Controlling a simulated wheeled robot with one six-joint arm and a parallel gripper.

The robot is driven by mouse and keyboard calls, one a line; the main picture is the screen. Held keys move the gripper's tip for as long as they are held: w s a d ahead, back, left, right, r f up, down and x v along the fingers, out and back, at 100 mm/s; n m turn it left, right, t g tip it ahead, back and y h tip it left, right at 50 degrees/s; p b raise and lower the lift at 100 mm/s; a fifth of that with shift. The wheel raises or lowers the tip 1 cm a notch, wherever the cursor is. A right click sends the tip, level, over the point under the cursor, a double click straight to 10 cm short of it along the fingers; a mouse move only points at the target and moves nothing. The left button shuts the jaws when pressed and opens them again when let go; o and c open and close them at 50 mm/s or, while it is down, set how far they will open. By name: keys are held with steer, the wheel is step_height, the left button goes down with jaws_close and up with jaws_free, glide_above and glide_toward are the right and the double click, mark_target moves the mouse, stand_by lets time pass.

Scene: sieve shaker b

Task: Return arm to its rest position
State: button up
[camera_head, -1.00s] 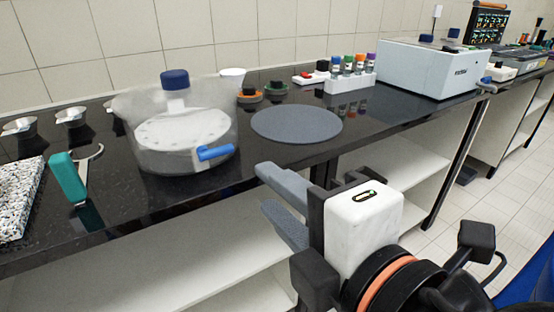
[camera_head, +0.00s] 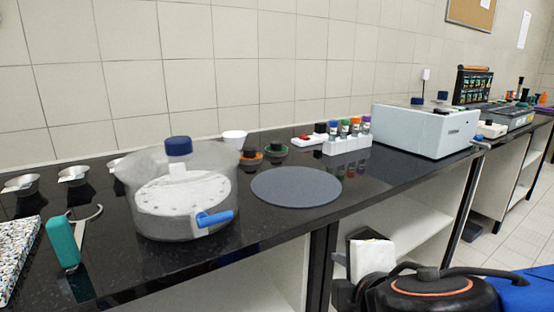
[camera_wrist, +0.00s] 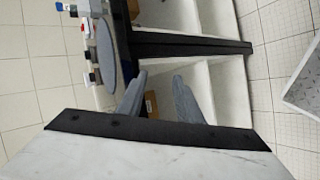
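My gripper shows in the wrist view (camera_wrist: 160,92) with its two grey fingers apart and nothing between them. It faces the open shelves under the bench.
The black bench top (camera_head: 270,225) carries a clear sieve shaker bowl (camera_head: 185,205), a grey round disc (camera_head: 296,187), a rack of capped vials (camera_head: 347,146), a white machine (camera_head: 425,130) and a teal-handled tool (camera_head: 64,243). White shelves (camera_head: 400,220) are below. Floor is open at right.

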steer(key=d+f+m+g, duration=0.6)
steer(key=d+f+m, duration=0.7)
steer(key=d+m, duration=0.5)
steer(key=shift+f+h, duration=0.2)
steer(key=shift+h, duration=0.1)
stand_by(0.3)
stand_by(0.9)
